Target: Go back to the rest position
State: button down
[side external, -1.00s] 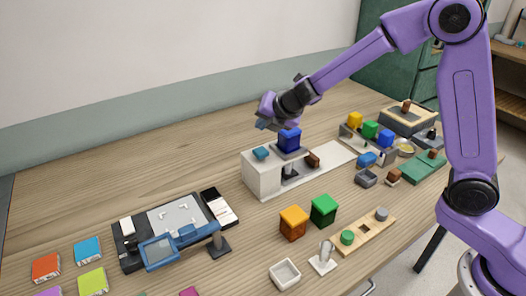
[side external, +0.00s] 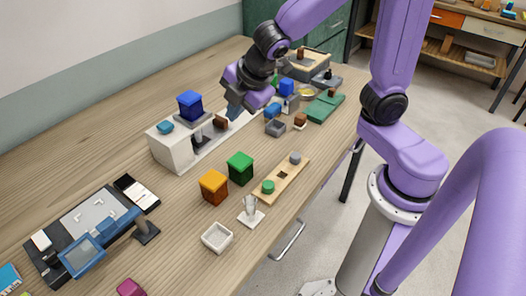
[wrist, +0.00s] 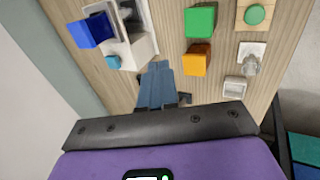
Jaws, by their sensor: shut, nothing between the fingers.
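My gripper (side external: 234,112) hangs above the table, to the right of the white stand, with its blue fingers together and nothing between them. In the wrist view the closed fingers (wrist: 157,72) point towards the table. A blue block (side external: 190,105) sits on top of the white stand (side external: 172,152), apart from my gripper. The block also shows in the wrist view (wrist: 82,34), at the upper left.
A green block (side external: 240,168) and an orange block (side external: 213,187) stand in front of the stand. A wooden strip (side external: 282,174), a small white tray (side external: 217,237) and a dark device (side external: 85,225) lie nearby. The table's back left is clear.

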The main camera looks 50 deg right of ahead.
jog(key=s+d+m+g, duration=0.2)
jog(key=s, duration=0.8)
jog(key=s+d+f+m+g, duration=0.1)
jog(key=s+d+m+g, duration=0.2)
jog(key=s, duration=0.8)
jog(key=shift+d+f, duration=0.2)
jog(key=shift+d, duration=0.15)
